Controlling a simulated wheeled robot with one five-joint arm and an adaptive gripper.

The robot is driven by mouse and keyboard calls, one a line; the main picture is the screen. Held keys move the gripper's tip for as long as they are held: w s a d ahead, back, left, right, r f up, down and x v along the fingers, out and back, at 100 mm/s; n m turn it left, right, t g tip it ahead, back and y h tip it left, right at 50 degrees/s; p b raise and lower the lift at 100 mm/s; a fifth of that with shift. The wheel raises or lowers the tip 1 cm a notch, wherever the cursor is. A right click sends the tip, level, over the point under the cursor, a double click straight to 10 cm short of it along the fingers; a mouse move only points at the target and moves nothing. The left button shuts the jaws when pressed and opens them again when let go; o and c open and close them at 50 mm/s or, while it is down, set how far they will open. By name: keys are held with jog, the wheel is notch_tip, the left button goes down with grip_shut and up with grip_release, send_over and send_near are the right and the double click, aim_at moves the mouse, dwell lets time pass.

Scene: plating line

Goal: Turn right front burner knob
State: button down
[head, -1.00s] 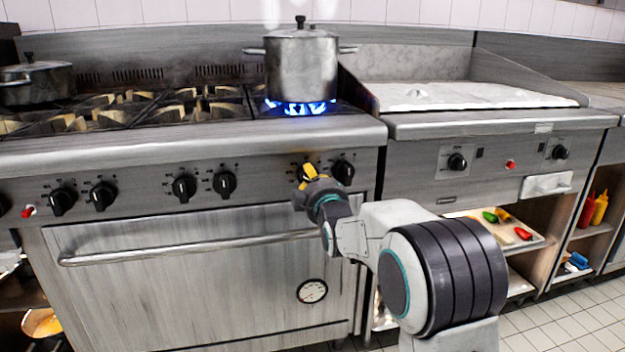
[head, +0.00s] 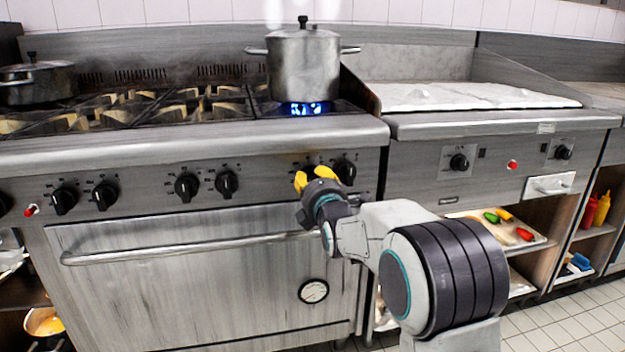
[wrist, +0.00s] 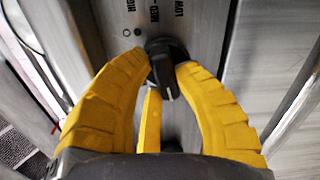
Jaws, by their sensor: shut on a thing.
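My gripper (head: 313,177) is at the right end of the range's control panel. Its yellow fingers are shut on a black knob (wrist: 163,62), one on each side of it in the wrist view. In the head view the gripper mostly hides this knob. Another black knob (head: 345,170) sits just to its right, free. A low blue flame (head: 306,109) burns under the steel pot (head: 303,65) on the burner at the right end of the range.
More black knobs (head: 227,183) line the panel to the left. The oven door handle (head: 185,248) runs below them. A griddle unit (head: 490,125) stands to the right, above a shelf tray (head: 490,236) with vegetables.

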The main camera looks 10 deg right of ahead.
jog(key=shift+n, duration=1.3)
jog(key=c, duration=0.9)
grip_release()
jog(key=shift+s, duration=5.95)
